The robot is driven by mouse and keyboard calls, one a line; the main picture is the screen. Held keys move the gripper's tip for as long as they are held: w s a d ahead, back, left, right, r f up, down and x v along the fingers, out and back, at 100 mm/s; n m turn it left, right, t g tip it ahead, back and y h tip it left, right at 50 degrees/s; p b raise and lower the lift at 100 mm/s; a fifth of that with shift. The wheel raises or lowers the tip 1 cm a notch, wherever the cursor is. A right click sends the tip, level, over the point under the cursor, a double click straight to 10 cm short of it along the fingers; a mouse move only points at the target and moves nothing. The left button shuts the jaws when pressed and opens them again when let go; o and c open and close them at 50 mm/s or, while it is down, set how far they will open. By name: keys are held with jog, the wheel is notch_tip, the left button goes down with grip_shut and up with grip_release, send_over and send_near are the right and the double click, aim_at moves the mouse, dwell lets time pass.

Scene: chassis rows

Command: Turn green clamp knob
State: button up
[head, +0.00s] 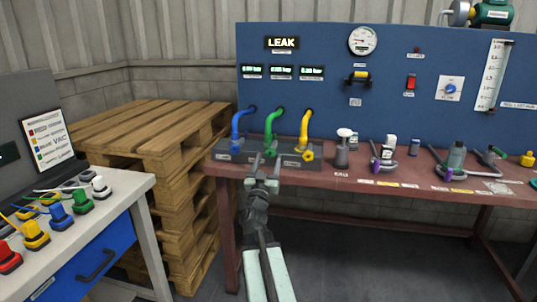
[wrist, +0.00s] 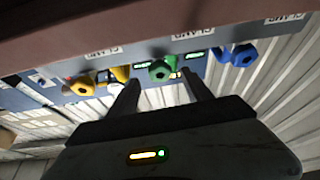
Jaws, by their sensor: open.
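The green clamp knob (wrist: 162,70) shows in the wrist view, beyond and between my two fingertips, with a dark hole in its face. In the head view the green hose (head: 272,122) curves down to the clamp block, where the green knob (head: 269,149) is partly hidden by my gripper. My gripper (head: 266,159) is open, with its fingers pointing at the green knob from the front. It also shows in the wrist view (wrist: 160,85). Nothing is between the fingers, and I cannot tell whether they touch the knob.
A blue knob (wrist: 244,55) and a yellow knob (wrist: 81,86) flank the green one on the grey clamp blocks. The red bench (head: 400,185) carries several fittings to the right. Pallets (head: 160,130) stand left. A grey table (head: 60,245) with colored connectors is nearer on the left.

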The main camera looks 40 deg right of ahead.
aim_at(271, 147)
jog(key=shift+d+r, duration=0.15)
jog(key=shift+r, duration=0.15)
jog(key=p+x, duration=0.3)
jog(key=x, duration=0.4)
jog(key=shift+w+d, duration=0.1)
jog(key=shift+w, duration=0.1)
jog(key=shift+s+f, duration=0.1)
jog(key=shift+f, duration=0.05)
grip_shut()
jog(key=m+g+h, duration=0.1)
jog(key=m+g, duration=0.1)
jog(key=m, duration=0.2)
jog(key=shift+s+d, duration=0.1)
jog(key=shift+s, duration=0.15)
grip_release()
